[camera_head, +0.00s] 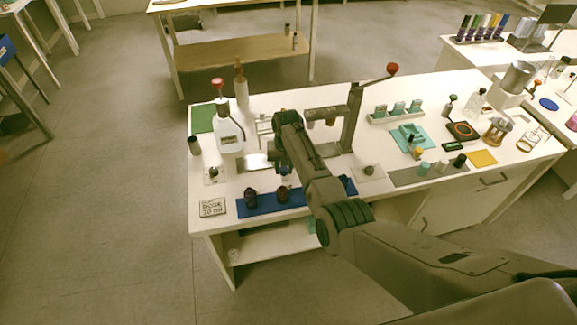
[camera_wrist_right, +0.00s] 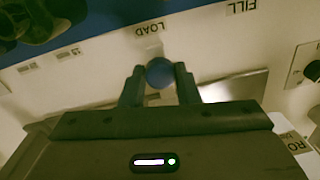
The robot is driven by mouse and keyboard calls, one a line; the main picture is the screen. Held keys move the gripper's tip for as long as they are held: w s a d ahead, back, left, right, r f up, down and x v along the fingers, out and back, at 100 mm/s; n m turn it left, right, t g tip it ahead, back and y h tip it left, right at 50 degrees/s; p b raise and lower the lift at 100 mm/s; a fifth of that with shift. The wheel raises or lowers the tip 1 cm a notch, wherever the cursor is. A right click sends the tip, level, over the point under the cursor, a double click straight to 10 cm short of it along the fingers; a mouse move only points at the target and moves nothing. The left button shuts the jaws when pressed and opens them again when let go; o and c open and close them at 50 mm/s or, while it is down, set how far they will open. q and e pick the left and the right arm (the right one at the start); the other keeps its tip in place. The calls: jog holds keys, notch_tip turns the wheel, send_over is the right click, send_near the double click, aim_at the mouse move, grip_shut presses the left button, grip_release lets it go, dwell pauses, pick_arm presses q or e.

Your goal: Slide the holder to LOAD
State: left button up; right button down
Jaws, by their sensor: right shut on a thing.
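My right gripper (camera_head: 284,172) reaches down over the front middle of the bench, and its arm hides most of what lies below it. In the right wrist view my right gripper (camera_wrist_right: 160,78) has its two fingers closed on either side of a round blue knob (camera_wrist_right: 159,70), which appears to be the holder's handle. The knob sits close to the LOAD label (camera_wrist_right: 150,29). The FILL label (camera_wrist_right: 241,6) is further off to the upper right. The rest of the holder is hidden behind the gripper. My left gripper is not in view.
A blue mat (camera_head: 269,205) with dark bottles lies at the front edge. A white bottle (camera_head: 229,134) stands to the left. A lever press (camera_head: 352,120) with a red knob stands just right of the gripper.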

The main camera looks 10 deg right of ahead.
jog(key=c, duration=1.3)
grip_release()
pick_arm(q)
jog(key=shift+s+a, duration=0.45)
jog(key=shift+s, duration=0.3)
pick_arm(e)
jog(key=shift+o, duration=1)
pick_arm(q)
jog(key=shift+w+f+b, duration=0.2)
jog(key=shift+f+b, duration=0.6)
pick_arm(e)
notch_tip(320, 180, up, 11)
jog(key=shift+d, duration=0.3)
jog(key=shift+f, duration=0.1)
